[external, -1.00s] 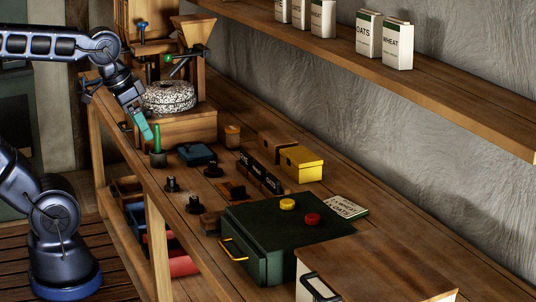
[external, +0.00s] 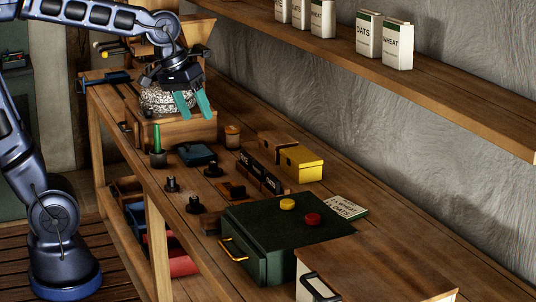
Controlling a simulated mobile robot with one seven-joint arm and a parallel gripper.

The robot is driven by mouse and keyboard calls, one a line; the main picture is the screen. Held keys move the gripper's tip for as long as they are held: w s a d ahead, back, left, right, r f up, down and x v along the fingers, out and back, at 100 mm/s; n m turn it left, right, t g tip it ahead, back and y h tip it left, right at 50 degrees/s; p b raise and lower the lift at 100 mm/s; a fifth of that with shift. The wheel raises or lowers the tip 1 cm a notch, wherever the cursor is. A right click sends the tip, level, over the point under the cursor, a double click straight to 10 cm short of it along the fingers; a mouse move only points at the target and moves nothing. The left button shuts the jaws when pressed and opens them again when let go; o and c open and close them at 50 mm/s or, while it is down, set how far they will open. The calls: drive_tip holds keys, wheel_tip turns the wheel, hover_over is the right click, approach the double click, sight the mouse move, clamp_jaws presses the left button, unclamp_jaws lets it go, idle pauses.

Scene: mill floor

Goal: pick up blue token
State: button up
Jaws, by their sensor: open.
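I cannot make out a blue token in this view. A yellow token (external: 287,204) and a red token (external: 312,219) lie on top of the dark green box (external: 262,225). My gripper (external: 193,110) is open and empty, with its two teal fingers apart and pointing down. It is in front of the millstone (external: 155,100) at the far end of the bench, well away from the green box. My arm and gripper hide much of the mill.
A dark blue container (external: 197,154), a green rod (external: 157,138), a wooden jar (external: 232,136) and several black knobbed pieces stand on the bench. A yellow box (external: 301,163) sits behind. A shelf (external: 440,95) with paper bags runs above. The bench's right back is clear.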

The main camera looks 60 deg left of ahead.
drive_tip(key=w+d+f+n+h, duration=0.1)
drive_tip(key=w+d+f+n, duration=0.15)
drive_tip(key=w, duration=0.55)
drive_tip(key=w+d+f+n+g, duration=0.1)
drive_tip(key=w+d+f+n, duration=0.2)
drive_tip(key=w, duration=0.5)
drive_tip(key=w+d+f+n+h, duration=0.15)
drive_tip(key=w+n, duration=0.25)
drive_tip(key=w, duration=0.4)
drive_tip(key=w+d+f+n+g, duration=0.1)
drive_tip(key=w+d+f+n, duration=0.35)
drive_tip(key=w+f, duration=0.5)
drive_tip(key=w+d+f+n, duration=0.45)
drive_tip(key=w+f, duration=0.35)
drive_tip(key=f, duration=0.2)
drive_tip(key=shift+h, duration=0.25)
drive_tip(key=shift+x, duration=5.4)
drive_tip(key=shift+c, duration=0.2)
drive_tip(key=c, duration=1)
